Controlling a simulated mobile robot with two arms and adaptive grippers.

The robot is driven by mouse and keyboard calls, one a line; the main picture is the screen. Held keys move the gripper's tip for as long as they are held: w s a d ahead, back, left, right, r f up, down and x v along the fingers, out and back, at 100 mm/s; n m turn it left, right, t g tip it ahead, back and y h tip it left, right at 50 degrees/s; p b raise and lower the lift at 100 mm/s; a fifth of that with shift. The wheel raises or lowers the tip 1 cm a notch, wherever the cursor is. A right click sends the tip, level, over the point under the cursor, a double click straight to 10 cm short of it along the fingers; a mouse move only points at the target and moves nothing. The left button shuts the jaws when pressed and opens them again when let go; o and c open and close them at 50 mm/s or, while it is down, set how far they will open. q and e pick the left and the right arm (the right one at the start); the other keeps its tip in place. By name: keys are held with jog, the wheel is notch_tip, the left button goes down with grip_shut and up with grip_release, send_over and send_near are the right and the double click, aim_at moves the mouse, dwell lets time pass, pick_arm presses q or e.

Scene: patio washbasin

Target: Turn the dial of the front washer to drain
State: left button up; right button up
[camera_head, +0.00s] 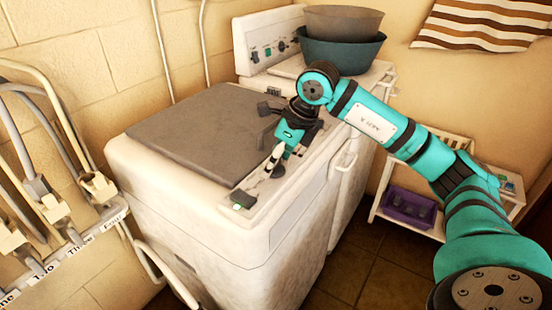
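The front washer (209,234) is a worn white machine with a dark grey-brown lid (200,130). Its narrow control strip runs along the right edge of the top. A pale knob (238,207) with a greenish tint sits at the near end of the strip. My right gripper (277,163) is over the strip, farther back than that knob, pointing down. It covers that part of the strip, so a dial under it and any contact cannot be made out. Its fingers are small and dark, and I cannot tell whether they are open. My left gripper is out of view.
A second white washer (262,50) with an upright knob panel stands behind, carrying stacked basins (340,48). Hoses and labelled taps (62,212) line the left. A white shelf with a purple bin (410,206) stands right. A striped cloth (480,24) hangs behind.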

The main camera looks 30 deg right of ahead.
jog(key=shift+r, duration=0.25)
jog(key=v, duration=1.1)
jog(key=shift+r, duration=0.25)
jog(key=shift+s+d, duration=0.1)
jog(key=shift+s, duration=0.05)
